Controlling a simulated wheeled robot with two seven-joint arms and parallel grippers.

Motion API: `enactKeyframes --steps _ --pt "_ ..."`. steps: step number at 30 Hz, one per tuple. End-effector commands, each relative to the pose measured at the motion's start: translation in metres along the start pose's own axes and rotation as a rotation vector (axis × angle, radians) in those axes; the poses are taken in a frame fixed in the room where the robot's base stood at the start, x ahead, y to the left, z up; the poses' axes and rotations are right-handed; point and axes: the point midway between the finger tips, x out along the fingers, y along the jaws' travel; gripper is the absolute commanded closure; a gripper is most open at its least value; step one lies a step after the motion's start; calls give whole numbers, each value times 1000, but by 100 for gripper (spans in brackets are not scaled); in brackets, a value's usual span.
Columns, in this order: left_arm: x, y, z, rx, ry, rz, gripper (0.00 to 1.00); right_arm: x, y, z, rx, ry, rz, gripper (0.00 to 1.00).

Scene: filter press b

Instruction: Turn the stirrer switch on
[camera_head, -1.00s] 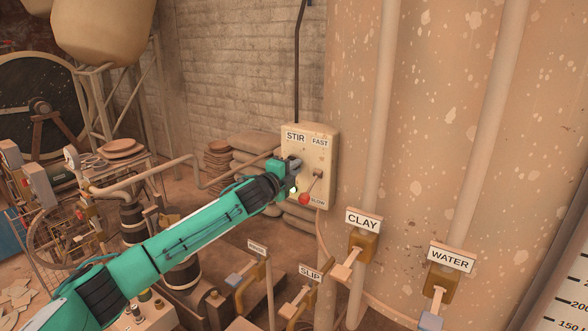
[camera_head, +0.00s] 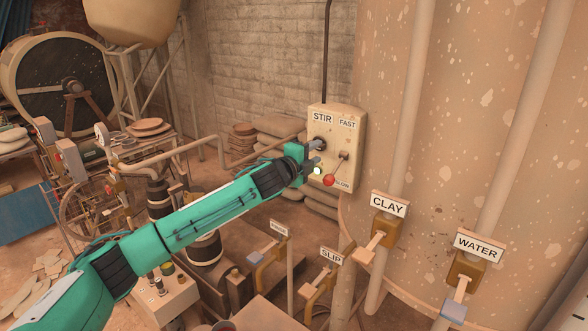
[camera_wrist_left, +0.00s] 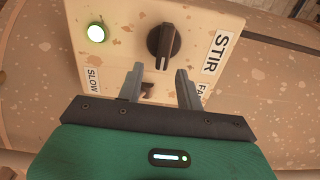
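The cream stirrer box (camera_head: 352,122), labelled STIR, FAST and SLOW, is on the large mottled tank. Its black rotary knob (camera_head: 320,143) shows just above my left gripper (camera_head: 313,160); the wrist view shows the knob (camera_wrist_left: 163,42) beyond the fingertips, its pale-marked ridge pointing towards my gripper. The round lamp glows greenish white in the head view (camera_head: 317,170) and the wrist view (camera_wrist_left: 96,33). My right gripper is not in view.
Levered valves labelled CLAY (camera_head: 387,227), WATER (camera_head: 467,272) and SLIP (camera_head: 326,278) stand below and to the right. Stacked sacks (camera_head: 280,125) lie behind the box. A vertical pipe (camera_head: 408,130) runs up the tank right of the box.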

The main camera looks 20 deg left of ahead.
Motion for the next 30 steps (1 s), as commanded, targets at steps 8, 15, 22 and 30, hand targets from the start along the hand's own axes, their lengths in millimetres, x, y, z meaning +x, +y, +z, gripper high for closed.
enactKeyframes --steps 8,15,22,30 --pt "-50 4 1 1 0 -1 64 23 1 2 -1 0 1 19" --pt "-88 4 1 1 0 0 64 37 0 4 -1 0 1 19" --pt "-106 1 0 1 0 0 64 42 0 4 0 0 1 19" --pt "-108 0 0 0 1 0 64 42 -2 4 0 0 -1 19"
